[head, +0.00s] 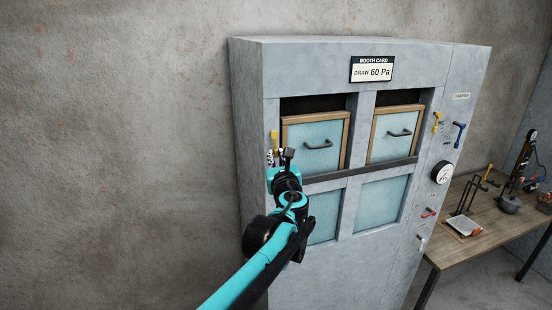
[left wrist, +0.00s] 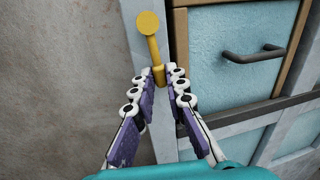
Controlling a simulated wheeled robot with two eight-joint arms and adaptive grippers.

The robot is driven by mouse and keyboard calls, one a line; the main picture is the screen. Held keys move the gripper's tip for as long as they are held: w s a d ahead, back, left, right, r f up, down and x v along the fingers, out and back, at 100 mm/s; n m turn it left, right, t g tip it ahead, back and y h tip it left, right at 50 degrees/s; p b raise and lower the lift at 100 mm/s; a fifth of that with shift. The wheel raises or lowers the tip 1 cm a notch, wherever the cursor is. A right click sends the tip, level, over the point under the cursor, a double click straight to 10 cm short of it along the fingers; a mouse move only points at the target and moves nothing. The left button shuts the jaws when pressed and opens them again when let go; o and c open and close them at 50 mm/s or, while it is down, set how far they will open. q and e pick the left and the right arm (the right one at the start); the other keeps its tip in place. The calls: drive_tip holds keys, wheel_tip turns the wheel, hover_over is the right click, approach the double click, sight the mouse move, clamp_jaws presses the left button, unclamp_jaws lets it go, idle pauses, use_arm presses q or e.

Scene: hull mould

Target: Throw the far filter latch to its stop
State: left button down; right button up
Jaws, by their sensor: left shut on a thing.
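A yellow latch (head: 274,141) stands upright on the booth's front, just left of the left framed filter panel (head: 320,142). It also shows in the left wrist view (left wrist: 152,35), with its round knob up and its lower end between my fingertips. My left gripper (head: 276,158) is shut on the lower part of this latch; its fingers show in the left wrist view (left wrist: 161,76). A second yellow latch (head: 436,122) is on the right, beside the right framed filter panel (head: 398,134), with no gripper near it. My right gripper is not in view.
The grey booth (head: 330,270) carries a card (head: 372,69) reading "DRAW 60 Pa". Its right side has a blue lever (head: 459,134), a dial gauge (head: 443,172) and a red handle (head: 428,212). A wooden bench (head: 490,237) with tools stands at right. The left wall is bare.

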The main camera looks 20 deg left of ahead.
use_arm(q)
drive_tip(key=shift+w+d+r+n+y+b, duration=0.4)
drive_tip(key=shift+w+d+r+n+y, duration=0.35)
drive_tip(key=shift+n, duration=2.45)
drive_tip(key=shift+w+d+r+n+y+b, duration=0.3)
drive_tip(key=shift+d+r+n+y+b, duration=0.45)
drive_tip(key=shift+n, duration=2.45)
drive_tip(key=shift+w+d+r+n+y+b, duration=0.1)
drive_tip(key=shift+w+d+r+n+y, duration=0.7)
drive_tip(key=shift+n, duration=2.4)
drive_tip(key=shift+s+d+r+h, duration=0.1)
drive_tip(key=shift+s+r+h, duration=0.2)
drive_tip(key=shift+r, duration=0.15)
drive_tip(key=c, duration=1.5)
unclamp_jaws()
drive_tip(key=shift+c, duration=0.2)
drive_tip(key=v, duration=1.2)
